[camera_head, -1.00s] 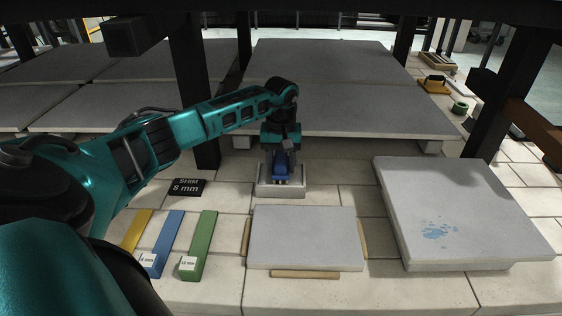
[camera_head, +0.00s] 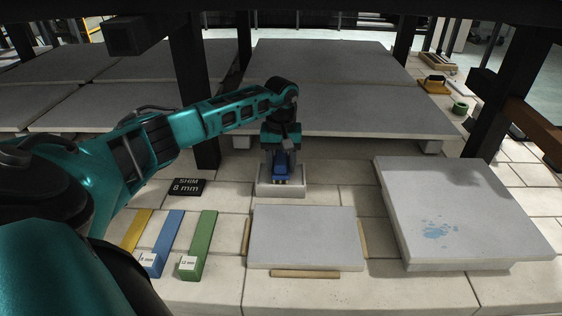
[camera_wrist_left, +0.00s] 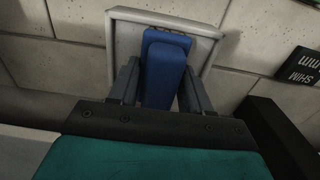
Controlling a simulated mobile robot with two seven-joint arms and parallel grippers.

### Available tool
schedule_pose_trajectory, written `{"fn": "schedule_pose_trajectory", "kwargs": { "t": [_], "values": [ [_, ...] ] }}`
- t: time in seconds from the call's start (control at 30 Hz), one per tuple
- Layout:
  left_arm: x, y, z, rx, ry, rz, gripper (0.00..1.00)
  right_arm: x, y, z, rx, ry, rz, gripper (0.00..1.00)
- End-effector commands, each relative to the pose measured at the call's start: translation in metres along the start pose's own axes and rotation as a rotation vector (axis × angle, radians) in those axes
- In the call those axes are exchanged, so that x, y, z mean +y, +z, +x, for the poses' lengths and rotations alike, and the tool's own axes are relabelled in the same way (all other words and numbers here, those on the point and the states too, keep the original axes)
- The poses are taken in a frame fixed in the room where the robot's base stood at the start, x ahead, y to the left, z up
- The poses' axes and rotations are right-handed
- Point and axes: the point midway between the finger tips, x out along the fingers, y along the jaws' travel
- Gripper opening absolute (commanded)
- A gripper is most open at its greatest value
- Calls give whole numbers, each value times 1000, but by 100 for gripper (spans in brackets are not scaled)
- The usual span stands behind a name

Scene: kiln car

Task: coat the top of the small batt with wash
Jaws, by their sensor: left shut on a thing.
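The small batt (camera_head: 305,237) is a grey slab with a plain, bare-looking top. It lies flat at the front middle, with thin tan strips along its edges. My left gripper (camera_head: 281,180) points down over a shallow pale tray (camera_head: 292,193) behind the batt. It is shut on a blue tool (camera_wrist_left: 165,68), which stands over or in the tray. The wrist view shows the blue piece between the two dark fingers and the tray rim (camera_wrist_left: 210,28) around it. The tool's lower end and the tray's contents are hidden. My right gripper is not in view.
A thicker, larger slab (camera_head: 460,195) with blue spots stands at the right. Yellow, blue and green shim strips (camera_head: 200,240) and a black "SHIM 8 mm" label (camera_head: 187,187) lie at the left. Big slabs (camera_head: 350,105) and dark posts (camera_head: 195,100) stand behind.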

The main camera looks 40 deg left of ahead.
Motion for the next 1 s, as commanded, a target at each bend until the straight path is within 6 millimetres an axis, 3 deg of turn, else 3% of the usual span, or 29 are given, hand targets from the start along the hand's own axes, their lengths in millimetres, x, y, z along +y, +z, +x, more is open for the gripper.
{"fn": "schedule_pose_trajectory", "kwargs": {
  "t": [0.17, 1.0],
  "values": [
    [0, 1, -1, -1, -2, 1, 4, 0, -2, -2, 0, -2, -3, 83],
    [0, 0, -69, 0, 0, 1, 4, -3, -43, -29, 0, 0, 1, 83]
  ]
}}
